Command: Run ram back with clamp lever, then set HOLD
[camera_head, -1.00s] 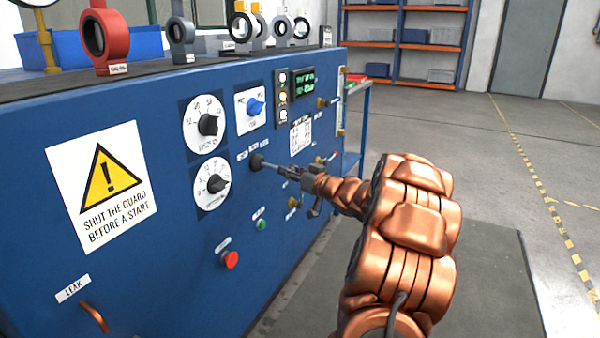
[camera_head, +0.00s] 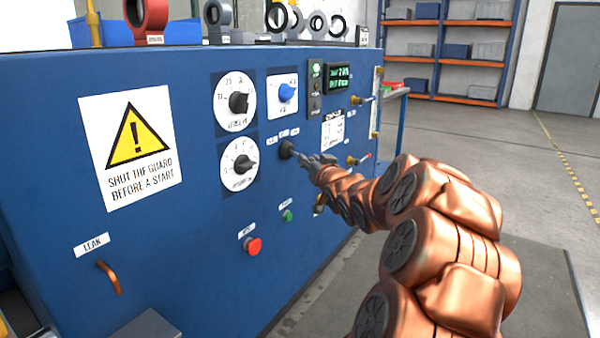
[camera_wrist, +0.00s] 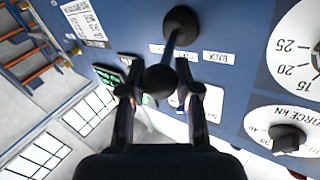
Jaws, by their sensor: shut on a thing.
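The clamp lever is on the blue panel of the bench, with a black round boot (camera_head: 287,149) and a thin rod. In the wrist view its boot (camera_wrist: 181,24) is at the top and its dark ball knob (camera_wrist: 160,82) sits between the fingers. My gripper (camera_head: 316,163) is shut on the knob; it also shows in the wrist view (camera_wrist: 160,95). Three small labels (camera_wrist: 187,53) stand by the lever, too small to read surely. The green display (camera_head: 341,79) shows a figure that looks like 2 kN. Beside it, the top lamp (camera_head: 316,69) looks green.
Two white dials (camera_head: 235,102) and a blue selector knob (camera_head: 288,91) are left of and above the lever. A red button (camera_head: 253,245) and green button (camera_head: 287,215) are below. Brass fittings (camera_head: 356,100) stick out at right. Grey floor is open to the right.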

